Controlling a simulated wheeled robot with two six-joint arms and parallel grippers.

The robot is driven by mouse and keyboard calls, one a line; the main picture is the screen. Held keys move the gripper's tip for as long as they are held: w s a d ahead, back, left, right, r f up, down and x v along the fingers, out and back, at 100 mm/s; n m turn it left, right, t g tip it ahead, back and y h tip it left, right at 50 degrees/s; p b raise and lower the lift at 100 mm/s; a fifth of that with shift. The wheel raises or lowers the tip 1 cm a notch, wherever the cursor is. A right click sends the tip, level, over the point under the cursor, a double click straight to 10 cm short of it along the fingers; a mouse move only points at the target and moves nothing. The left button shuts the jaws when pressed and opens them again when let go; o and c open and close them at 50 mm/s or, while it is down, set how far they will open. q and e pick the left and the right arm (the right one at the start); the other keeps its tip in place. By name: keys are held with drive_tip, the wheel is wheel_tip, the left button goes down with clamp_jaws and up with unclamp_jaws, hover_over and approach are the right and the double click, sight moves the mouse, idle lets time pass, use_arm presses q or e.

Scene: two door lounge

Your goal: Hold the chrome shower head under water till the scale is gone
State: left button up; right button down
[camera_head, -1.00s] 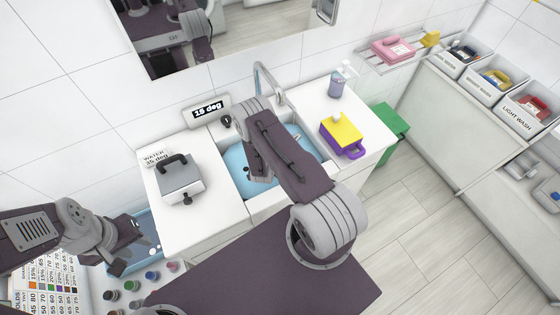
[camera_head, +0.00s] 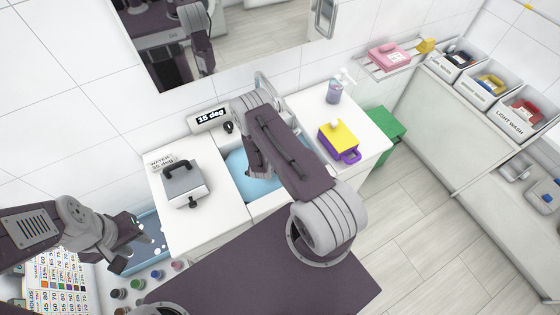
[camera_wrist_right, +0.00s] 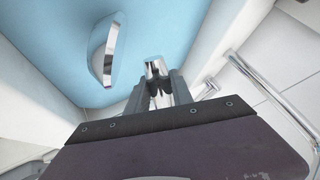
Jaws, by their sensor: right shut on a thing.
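The light blue water basin (camera_head: 237,163) is set in the white counter under the mirror. The chrome faucet (camera_head: 262,82) stands behind it, partly covered by my right arm. In the right wrist view my right gripper (camera_wrist_right: 160,88) is over the blue basin (camera_wrist_right: 160,25), shut on a chrome piece, likely the shower head (camera_wrist_right: 154,68). A curved chrome part (camera_wrist_right: 103,50) shows left of it; I cannot tell whether the two are joined. Scale and water contact cannot be made out. My left gripper (camera_head: 130,244) is open and empty, near a blue tray at the left.
A grey box with a black handle (camera_head: 183,187) stands left of the basin. A yellow and purple box (camera_head: 339,135) and a pump bottle (camera_head: 334,93) stand right of it. Labelled wash bins (camera_head: 520,120) line the right.

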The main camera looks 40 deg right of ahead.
wheel_tip(320, 180, up, 13)
drive_tip(key=p, duration=0.9)
